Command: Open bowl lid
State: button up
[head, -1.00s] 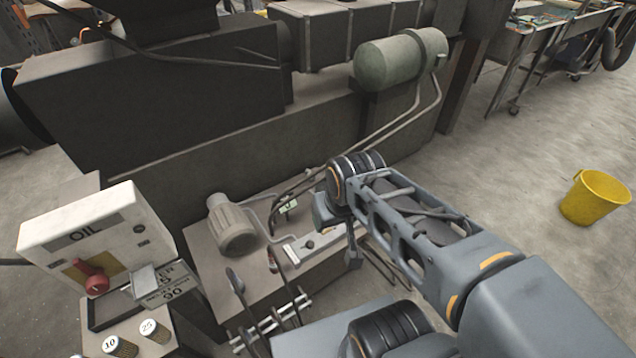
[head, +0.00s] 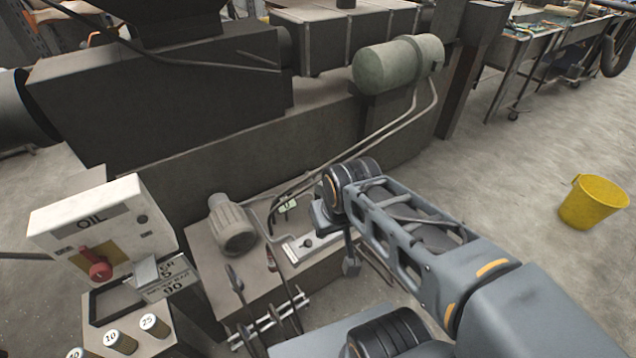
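No bowl or bowl lid can be made out in the head view. My arm reaches in from the lower right over a machine bench. My gripper (head: 350,266) points down near the right end of a light metal plate (head: 305,246) on the bench. Only a small dark part of the gripper shows below the wrist, so its fingers cannot be told apart. I cannot tell whether it touches anything.
A white OIL box (head: 95,235) with a red knob and several numbered canisters (head: 118,341) stand at left. A grey motor (head: 233,225) and lever rack (head: 270,322) are left of my arm. A yellow bucket (head: 594,203) stands on open floor at right.

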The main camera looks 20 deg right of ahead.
aim_at(322, 178)
jog(key=z, duration=0.05)
jog(key=k, duration=1.15)
jog(key=z, duration=0.6)
jog(key=i, duration=0.65)
jog(key=z, duration=0.45)
jog(key=i, duration=0.9)
jog(key=u, duration=0.95)
jog(key=i, duration=0.6)
jog(key=u, duration=0.6)
